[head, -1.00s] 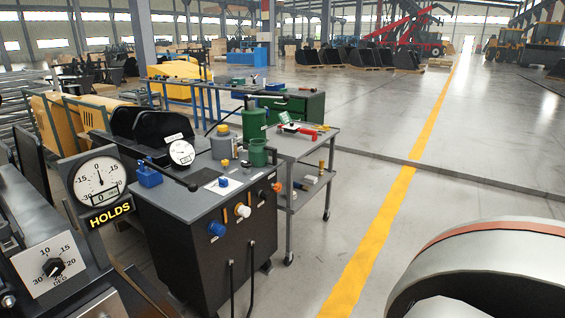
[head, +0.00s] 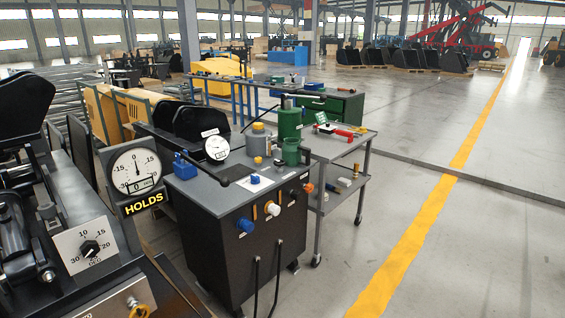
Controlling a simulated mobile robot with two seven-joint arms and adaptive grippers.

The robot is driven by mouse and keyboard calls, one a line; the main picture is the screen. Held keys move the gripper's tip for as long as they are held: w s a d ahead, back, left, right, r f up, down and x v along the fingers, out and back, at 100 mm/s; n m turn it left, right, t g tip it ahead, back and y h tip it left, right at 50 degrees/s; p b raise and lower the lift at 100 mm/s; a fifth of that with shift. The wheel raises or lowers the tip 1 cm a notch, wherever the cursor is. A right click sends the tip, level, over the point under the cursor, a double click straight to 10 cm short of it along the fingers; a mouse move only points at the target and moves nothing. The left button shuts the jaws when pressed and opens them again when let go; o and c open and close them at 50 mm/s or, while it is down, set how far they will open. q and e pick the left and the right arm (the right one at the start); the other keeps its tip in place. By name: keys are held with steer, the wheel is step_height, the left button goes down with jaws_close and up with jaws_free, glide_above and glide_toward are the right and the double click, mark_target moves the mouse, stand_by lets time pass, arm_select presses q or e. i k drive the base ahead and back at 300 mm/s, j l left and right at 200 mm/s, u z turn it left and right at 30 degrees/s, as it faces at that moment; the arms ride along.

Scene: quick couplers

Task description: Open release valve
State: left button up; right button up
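A dark cabinet (head: 222,250) with a grey top stands left of centre. Its front face carries a blue knob (head: 245,225), a small orange-yellow lever (head: 255,212), a white knob (head: 272,208), a black fitting (head: 293,194) and an orange knob (head: 308,187). I cannot tell which of these is the release valve; their labels are too small to read. Neither of my grippers is in view.
A grey cart (head: 349,150) with tools stands right behind the cabinet. Black hoses hang at the cabinet's front. The floor (head: 480,250) to the right is clear.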

mark_target(278, 162)
steer(key=i+l+u, duration=0.3)
steer(key=i+l, duration=1.05)
